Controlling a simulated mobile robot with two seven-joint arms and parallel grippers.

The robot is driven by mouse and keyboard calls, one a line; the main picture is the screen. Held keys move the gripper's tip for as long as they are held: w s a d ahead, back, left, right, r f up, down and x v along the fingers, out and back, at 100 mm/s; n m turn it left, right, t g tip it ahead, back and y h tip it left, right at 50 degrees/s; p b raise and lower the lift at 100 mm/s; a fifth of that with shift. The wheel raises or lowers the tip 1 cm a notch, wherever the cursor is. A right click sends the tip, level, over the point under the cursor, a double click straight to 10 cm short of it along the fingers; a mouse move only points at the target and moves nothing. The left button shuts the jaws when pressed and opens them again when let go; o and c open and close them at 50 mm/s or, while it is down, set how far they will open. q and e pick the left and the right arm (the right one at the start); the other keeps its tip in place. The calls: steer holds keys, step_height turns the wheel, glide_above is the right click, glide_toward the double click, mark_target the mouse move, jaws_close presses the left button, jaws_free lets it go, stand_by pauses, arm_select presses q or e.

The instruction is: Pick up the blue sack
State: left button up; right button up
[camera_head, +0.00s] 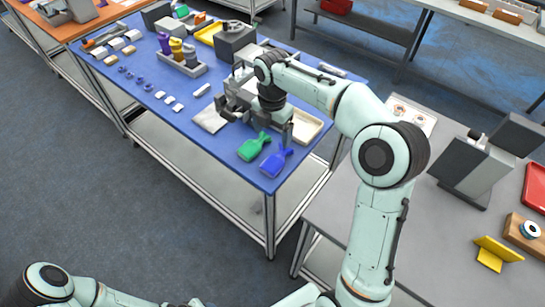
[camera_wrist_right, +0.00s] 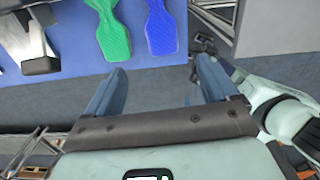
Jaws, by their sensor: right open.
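The blue sack (camera_head: 275,163) lies flat near the front right corner of the blue table, its narrow neck towards the upper right in the head view. It also shows at the top of the right wrist view (camera_wrist_right: 167,28), partly cut off by the frame. The green sack (camera_head: 254,147) lies beside it on the left and also shows in the right wrist view (camera_wrist_right: 113,32). My right gripper (camera_head: 258,116) is over the table, farther back than both sacks. In the right wrist view its two fingers (camera_wrist_right: 160,78) are apart with nothing between them. My left gripper is not in view.
A white cloth-like piece (camera_head: 210,120) and a beige tray (camera_head: 306,126) lie near the right gripper. Bottles stand in a grey holder (camera_head: 183,67) farther back. A grey table (camera_head: 325,205) stands to the right, with a gap before the blue table.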

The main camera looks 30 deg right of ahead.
glide_above(272, 163)
step_height(272, 163, down, 7)
steer(key=shift+d+r+b, duration=0.15)
steer(key=shift+b, duration=0.3)
steer(key=shift+f, duration=3.15)
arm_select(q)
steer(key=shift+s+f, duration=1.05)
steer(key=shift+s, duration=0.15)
arm_select(e)
steer(key=shift+r, duration=0.1)
steer(key=c, duration=1.3)
